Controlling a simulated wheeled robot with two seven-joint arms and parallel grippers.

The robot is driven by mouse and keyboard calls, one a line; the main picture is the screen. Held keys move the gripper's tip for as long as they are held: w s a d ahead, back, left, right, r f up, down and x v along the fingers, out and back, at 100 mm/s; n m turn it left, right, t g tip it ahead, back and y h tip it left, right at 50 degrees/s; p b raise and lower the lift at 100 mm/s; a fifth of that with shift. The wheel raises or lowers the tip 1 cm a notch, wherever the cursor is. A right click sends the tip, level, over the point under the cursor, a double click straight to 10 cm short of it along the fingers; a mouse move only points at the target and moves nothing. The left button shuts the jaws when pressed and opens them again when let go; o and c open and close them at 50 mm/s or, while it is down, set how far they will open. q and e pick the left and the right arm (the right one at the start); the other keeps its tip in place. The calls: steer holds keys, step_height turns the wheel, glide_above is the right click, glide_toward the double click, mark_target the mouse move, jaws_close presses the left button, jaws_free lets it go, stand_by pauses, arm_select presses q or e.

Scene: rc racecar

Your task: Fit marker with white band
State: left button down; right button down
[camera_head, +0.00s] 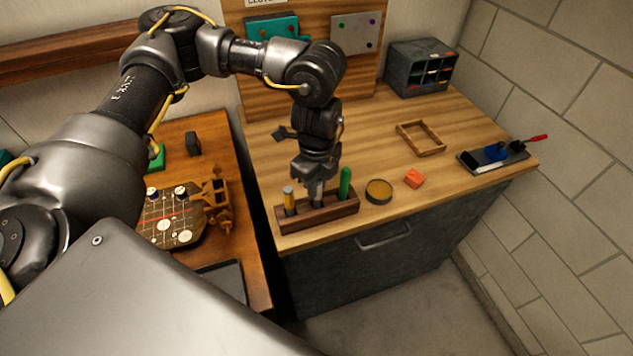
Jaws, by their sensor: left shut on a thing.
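A dark wooden rack (338,211) stands at the front left edge of the light wooden worktop. A yellow marker with a pale top (288,198) stands upright at its left end. A green marker (345,183) stands upright near its right end. My left gripper (316,186) points down over the middle of the rack, between these two, and is shut on a slim thing, seemingly a marker. The fingers hide most of it, so I cannot see a white band or how deep it sits. My right gripper is not in view.
A round tin (378,191) and an orange block (414,178) lie right of the rack. An empty wooden frame (437,148), a dark tray (471,166) with tools and a grey organizer (432,86) stand farther off. A lower brown table (258,267) is at left, beyond a gap.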

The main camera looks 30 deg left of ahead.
arm_select(q)
steer(key=shift+f, duration=0.15)
steer(key=c, duration=1.3)
jaws_free()
step_height(320, 180, up, 10)
steer(key=shift+f+b, duration=0.15)
steer(key=shift+b, duration=0.8)
steer(key=shift+r, duration=0.55)
